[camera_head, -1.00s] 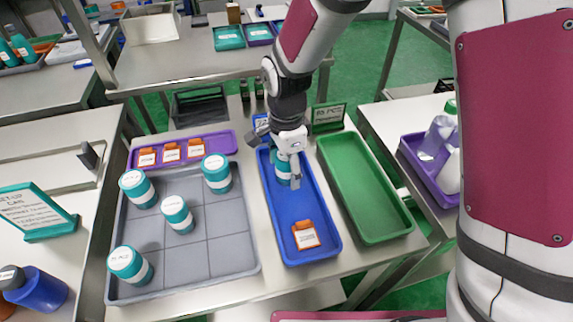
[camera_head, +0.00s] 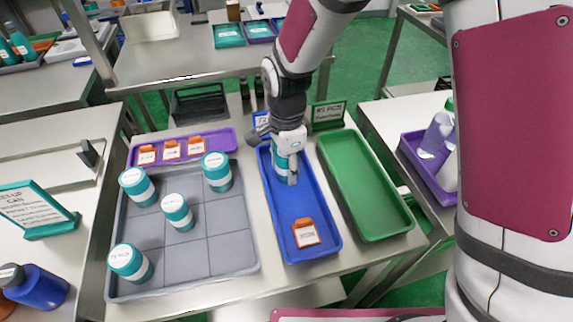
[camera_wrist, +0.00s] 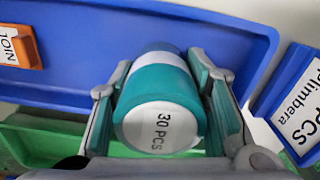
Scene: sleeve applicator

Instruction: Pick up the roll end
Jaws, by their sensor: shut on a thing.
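A teal roll with a white band (camera_head: 281,164) stands at the far end of the blue tray (camera_head: 316,232). My gripper (camera_head: 288,172) is shut on it from above. In the wrist view the roll (camera_wrist: 165,85) sits between both fingers, its white end label reading "30 PCS" facing the camera. The fingers touch its sides. I cannot tell whether its bottom rests on the tray.
An orange holder with a white card (camera_head: 306,233) stands in the near part of the blue tray. A grey gridded tray (camera_head: 180,262) on the left holds several teal-white rolls (camera_head: 176,210). An empty green tray (camera_head: 365,190) lies to the right. A purple tray (camera_head: 222,143) with orange card holders is behind.

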